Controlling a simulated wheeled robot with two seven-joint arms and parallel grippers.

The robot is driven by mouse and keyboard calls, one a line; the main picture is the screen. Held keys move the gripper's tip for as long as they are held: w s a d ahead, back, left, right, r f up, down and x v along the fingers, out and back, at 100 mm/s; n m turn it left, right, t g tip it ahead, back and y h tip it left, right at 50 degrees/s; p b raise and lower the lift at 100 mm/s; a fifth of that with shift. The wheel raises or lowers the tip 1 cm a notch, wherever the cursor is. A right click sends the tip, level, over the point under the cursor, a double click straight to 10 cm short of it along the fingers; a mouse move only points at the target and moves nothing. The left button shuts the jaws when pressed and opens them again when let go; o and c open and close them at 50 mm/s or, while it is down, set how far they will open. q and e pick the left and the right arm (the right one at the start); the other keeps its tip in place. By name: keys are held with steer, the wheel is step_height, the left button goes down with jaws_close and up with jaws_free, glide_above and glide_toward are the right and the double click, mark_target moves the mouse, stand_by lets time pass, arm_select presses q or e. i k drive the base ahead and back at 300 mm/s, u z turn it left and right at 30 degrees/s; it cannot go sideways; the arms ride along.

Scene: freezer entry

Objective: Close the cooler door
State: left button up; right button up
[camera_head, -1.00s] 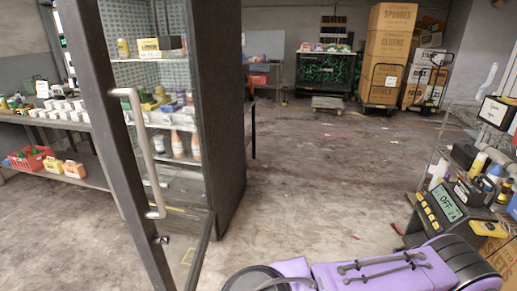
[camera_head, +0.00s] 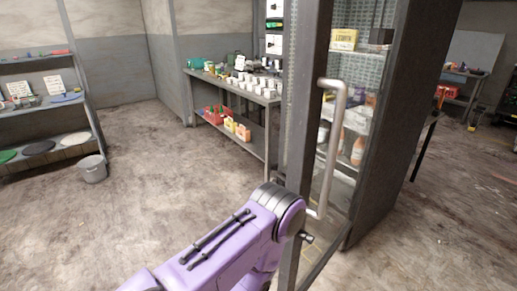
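The cooler door (camera_head: 303,110) stands open, its dark frame upright in front of the cooler cabinet (camera_head: 409,110). Shelves with bottles and boxes show inside the cooler, partly behind the door. My purple arm reaches up from the bottom edge, and its elbow-like joint overlaps the lower door frame in the picture; I cannot tell whether it touches. Neither gripper's fingers are in view.
A table (camera_head: 270,97) with white cups stands behind the door, with a red basket (camera_head: 213,114) on its lower shelf. A grey bucket (camera_head: 92,168) stands on the floor by a display shelf (camera_head: 60,152) at left. The floor between is clear.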

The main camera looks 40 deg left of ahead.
mark_target(315, 23)
steer(key=u, duration=0.7)
steer(key=i, duration=0.55)
